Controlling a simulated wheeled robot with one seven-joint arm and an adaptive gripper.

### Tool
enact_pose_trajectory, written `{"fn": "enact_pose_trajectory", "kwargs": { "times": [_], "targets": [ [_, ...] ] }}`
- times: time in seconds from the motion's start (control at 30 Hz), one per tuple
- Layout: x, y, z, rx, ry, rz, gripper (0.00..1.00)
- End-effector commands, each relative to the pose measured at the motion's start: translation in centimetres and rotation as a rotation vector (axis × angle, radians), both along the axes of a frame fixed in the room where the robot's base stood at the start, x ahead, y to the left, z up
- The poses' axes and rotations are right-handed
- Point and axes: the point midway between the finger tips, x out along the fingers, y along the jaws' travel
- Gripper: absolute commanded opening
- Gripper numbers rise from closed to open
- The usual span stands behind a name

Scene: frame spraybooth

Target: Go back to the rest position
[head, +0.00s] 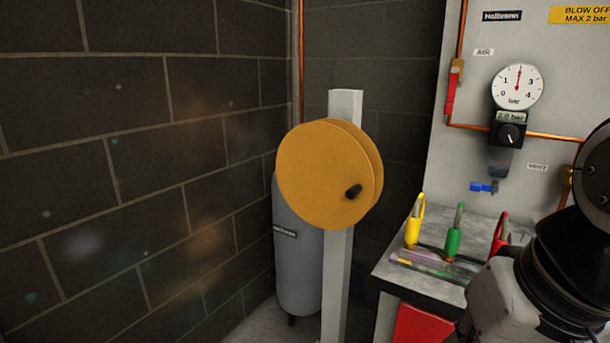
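Part of my arm shows at the lower right of the head view, as pale and black rounded links in front of the bench and the grey panel. The arm runs off the right and bottom edges. My gripper is not in view, so its fingers and anything between them cannot be seen. The task names no other object.
An orange reel (324,175) with a black knob stands on a grey post (337,270), before a grey tank (297,262). A bench (392,265) holds yellow (414,222), green (454,235) and red (501,233) tools. Behind it is a panel with a gauge (517,87).

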Motion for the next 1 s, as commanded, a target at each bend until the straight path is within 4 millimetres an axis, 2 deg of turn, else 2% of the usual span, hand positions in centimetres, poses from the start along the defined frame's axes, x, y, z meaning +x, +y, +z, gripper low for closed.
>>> {"fn": "enact_pose_trajectory", "kwargs": {
  "times": [0.1, 0.2, 0.23, 0.57, 0.8, 1.0],
  "targets": [
    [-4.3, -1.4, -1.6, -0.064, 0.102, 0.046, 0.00],
    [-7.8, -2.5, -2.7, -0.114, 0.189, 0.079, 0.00],
    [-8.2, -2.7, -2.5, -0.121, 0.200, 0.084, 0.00],
    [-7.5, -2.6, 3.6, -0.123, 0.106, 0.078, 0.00],
    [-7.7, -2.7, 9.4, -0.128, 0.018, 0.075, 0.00],
    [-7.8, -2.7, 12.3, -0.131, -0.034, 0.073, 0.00]
  ]
}}
